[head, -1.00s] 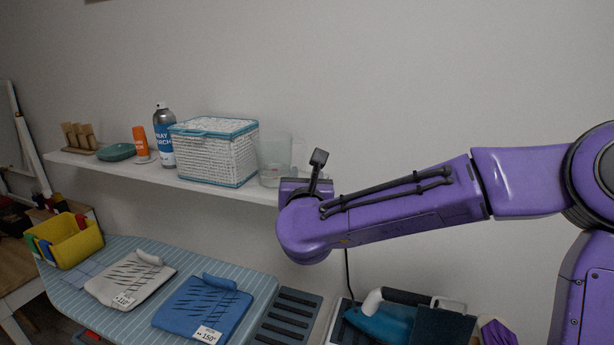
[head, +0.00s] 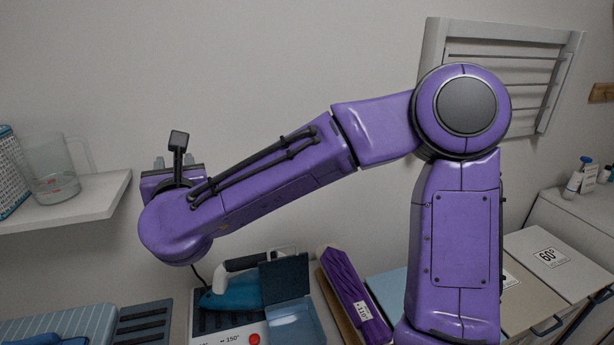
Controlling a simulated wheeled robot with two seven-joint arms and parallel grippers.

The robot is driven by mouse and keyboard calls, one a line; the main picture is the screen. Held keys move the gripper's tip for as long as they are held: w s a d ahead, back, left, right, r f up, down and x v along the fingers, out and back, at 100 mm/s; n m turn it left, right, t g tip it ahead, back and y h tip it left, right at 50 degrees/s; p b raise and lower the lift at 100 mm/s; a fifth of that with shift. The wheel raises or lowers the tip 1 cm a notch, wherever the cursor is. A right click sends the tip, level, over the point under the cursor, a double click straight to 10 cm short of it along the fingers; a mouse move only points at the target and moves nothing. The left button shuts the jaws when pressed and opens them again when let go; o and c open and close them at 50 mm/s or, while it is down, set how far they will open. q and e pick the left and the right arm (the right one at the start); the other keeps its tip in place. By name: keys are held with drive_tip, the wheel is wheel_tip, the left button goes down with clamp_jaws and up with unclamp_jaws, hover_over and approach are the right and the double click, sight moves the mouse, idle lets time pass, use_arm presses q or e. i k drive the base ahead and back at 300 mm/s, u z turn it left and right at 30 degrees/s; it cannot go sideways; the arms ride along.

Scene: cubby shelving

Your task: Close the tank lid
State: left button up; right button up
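The tank (head: 296,327) is a translucent blue box at the right end of the ironing station, low in the head view. Its dark blue-grey lid (head: 285,279) stands up, raised off the tank. My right gripper (head: 174,161) is up and to the left of the lid, well apart from it, pointing away toward the wall. Its two pale finger ends show apart on either side of a black stalk, with nothing seen between them. The wrist hides most of it. My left gripper is out of view.
A teal iron (head: 232,295) with a dark handle rests left of the lid. A purple folded item (head: 353,292) lies right of the tank. A shelf (head: 85,205) with a clear measuring jug (head: 50,170) is at left. A wall rack (head: 505,75) hangs at upper right.

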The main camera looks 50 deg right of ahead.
sight(287, 278)
drive_tip(key=z, duration=1.45)
